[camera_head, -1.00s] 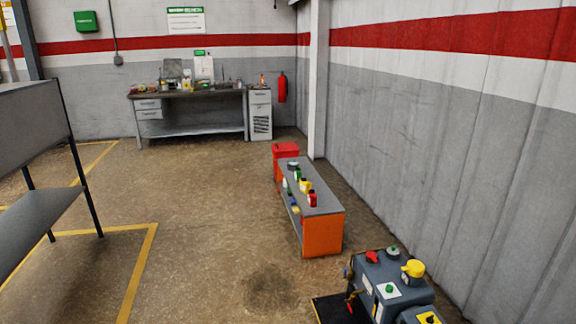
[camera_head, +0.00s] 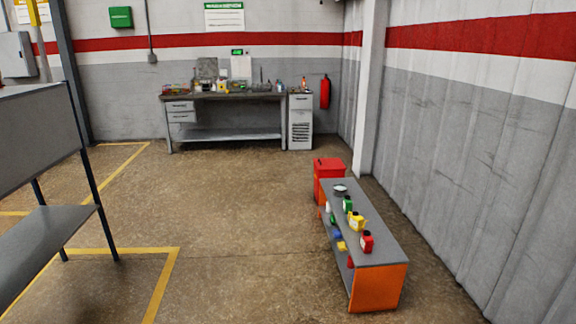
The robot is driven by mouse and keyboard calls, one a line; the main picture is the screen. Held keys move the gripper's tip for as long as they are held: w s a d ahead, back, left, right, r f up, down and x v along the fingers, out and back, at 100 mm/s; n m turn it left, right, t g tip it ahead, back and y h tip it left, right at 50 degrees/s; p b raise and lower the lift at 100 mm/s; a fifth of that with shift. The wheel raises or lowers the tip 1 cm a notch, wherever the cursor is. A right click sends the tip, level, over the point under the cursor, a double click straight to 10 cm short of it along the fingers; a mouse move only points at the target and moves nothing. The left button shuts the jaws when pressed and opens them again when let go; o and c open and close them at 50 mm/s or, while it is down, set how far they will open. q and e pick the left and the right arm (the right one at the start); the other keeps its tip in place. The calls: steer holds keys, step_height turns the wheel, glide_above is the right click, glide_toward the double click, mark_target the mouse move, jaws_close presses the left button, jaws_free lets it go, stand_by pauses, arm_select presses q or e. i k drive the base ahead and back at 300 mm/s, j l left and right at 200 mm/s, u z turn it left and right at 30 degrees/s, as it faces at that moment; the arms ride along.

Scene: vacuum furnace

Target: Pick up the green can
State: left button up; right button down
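A small green can (camera_head: 347,204) with a dark cap stands upright on the top of a low orange bench with a grey top (camera_head: 385,252), at the right of the head view. It stands behind a yellow can (camera_head: 357,222) and a red can (camera_head: 367,242). A grey dish-like item (camera_head: 340,188) lies at the bench's far end. Another small green item (camera_head: 333,218) sits on the shelf below. Neither of my grippers shows in this view.
A red bin (camera_head: 328,173) stands behind the bench, near the wall. A workbench (camera_head: 225,97) stands at the back wall. A metal rack (camera_head: 45,240) is at the left. The floor between them is clear.

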mark_target(347, 203)
steer(key=i, duration=1.7)
steer(key=i+j+z, duration=0.1)
steer(key=i+z, duration=0.2)
steer(key=i, duration=0.25)
steer(key=i+j+z, duration=0.25)
steer(key=i, duration=0.3)
steer(key=i+j+z, duration=0.3)
steer(key=i, duration=0.2)
steer(key=i+j+z, duration=0.85)
steer(key=k+j, duration=0.05)
steer(key=j, duration=0.05)
